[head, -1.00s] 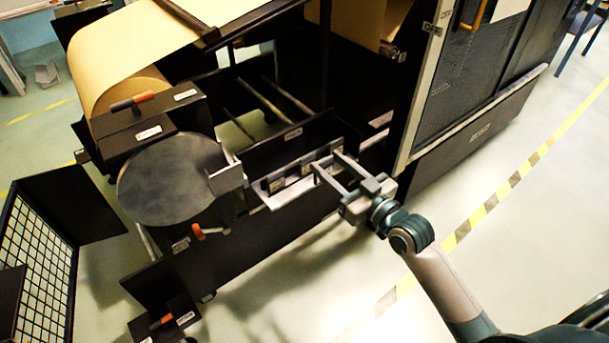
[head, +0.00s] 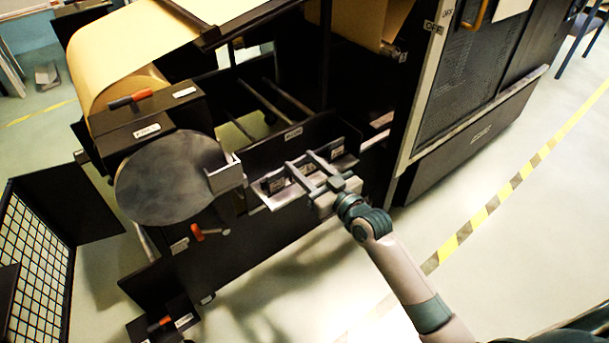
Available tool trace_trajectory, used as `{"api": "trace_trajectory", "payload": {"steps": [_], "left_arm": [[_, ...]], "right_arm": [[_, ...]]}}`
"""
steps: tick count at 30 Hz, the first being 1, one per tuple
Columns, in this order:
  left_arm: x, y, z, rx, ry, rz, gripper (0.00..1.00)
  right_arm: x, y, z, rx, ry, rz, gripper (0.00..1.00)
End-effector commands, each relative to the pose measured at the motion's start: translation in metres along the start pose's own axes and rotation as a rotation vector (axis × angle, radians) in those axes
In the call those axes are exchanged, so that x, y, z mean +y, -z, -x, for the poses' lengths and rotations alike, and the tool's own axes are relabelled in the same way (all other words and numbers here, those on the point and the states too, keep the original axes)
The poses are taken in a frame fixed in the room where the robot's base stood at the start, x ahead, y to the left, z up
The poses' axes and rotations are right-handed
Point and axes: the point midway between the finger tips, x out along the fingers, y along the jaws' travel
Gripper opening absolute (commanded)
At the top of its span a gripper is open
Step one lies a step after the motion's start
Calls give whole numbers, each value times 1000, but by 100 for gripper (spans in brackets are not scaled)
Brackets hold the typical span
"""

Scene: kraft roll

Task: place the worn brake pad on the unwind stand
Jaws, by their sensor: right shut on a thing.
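The unwind stand (head: 215,262) is a black frame with a round grey disc (head: 168,178) and a light metal bracket (head: 226,178) at the disc's right edge. A metal ledge (head: 268,203) on its side carries small dark labelled blocks (head: 276,184). My right gripper (head: 300,160) is at this ledge, its two fingers shut on a small dark block, the worn brake pad (head: 306,168), partly hidden between them. The labels are too small to read. I cannot tell whether the pad touches the ledge. My left gripper is not in view.
A kraft roll (head: 125,85) sits at the upper left, behind a black box with an orange-handled lever (head: 131,100). A dark panelled machine (head: 480,120) stands to the right. A mesh gate (head: 35,245) is at the lower left. The floor in front is clear.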

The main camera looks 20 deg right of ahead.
Motion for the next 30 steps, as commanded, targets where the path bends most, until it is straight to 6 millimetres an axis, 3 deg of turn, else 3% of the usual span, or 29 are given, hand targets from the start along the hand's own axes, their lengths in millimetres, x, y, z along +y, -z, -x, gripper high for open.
{"api": "trace_trajectory", "payload": {"steps": [9,22,23,25,30], "left_arm": [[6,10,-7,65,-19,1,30],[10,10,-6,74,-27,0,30],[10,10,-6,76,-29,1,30],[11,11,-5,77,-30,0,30],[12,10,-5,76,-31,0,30]], "right_arm": [[0,-36,0,-1,0,0,19],[0,-40,0,0,0,0,19],[0,-40,1,-1,0,0,46],[0,-39,1,-1,0,0,62],[0,-39,1,-1,0,0,62]]}}
